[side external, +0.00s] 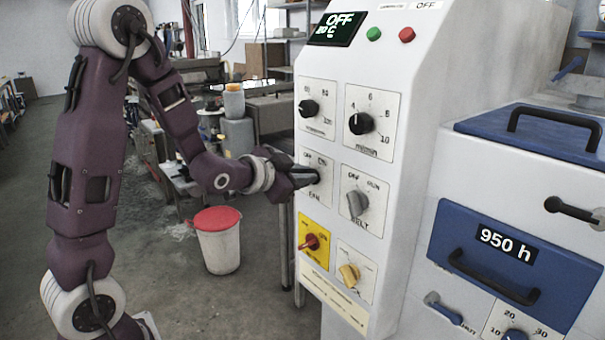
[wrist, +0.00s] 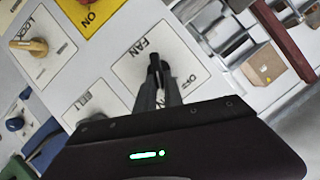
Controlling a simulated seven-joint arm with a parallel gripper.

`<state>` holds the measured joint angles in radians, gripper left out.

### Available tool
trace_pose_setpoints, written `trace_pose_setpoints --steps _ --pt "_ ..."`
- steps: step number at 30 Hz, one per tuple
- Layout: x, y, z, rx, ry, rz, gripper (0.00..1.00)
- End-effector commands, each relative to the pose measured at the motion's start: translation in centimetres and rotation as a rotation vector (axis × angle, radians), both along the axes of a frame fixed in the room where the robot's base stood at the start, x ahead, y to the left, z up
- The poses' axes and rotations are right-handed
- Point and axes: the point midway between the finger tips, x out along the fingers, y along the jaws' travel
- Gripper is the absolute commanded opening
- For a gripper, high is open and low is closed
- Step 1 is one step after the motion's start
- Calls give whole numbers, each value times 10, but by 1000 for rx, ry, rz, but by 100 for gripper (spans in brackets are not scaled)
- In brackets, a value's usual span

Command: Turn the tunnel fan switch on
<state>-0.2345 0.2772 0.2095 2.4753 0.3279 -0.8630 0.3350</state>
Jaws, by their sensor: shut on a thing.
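The fan switch sits on a white plate marked FAN (side external: 319,164), in the left column of the white control panel (side external: 432,85). The plate (wrist: 140,47) also shows in the wrist view, with an OFF label near my fingers. My gripper (side external: 314,177) is at this plate, its fingers shut on the fan switch knob. In the wrist view my gripper (wrist: 154,61) points at the plate's middle. The fingers hide most of the dark knob, so I cannot tell which label it points to.
Close by are the grey belt knob (side external: 357,203), a red switch (side external: 312,242) on a yellow plate, and a yellow lock knob (side external: 350,274). Two black dials (side external: 309,108) (side external: 360,123) sit above. The display (side external: 336,30) reads OFF. A red-lidded bin (side external: 218,240) stands on the floor.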

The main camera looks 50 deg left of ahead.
Motion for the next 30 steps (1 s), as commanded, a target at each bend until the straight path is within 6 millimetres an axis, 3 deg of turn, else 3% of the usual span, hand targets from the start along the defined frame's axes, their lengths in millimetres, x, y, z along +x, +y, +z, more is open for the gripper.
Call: trace_pose_setpoints --steps 11,12,15,30 --pt "0 -1 0 50 -1 -3 0" --pt "0 -1 0 50 -1 -3 18" --pt "0 -1 0 49 0 -2 34" --pt "-8 -5 3 55 3 -6 34"
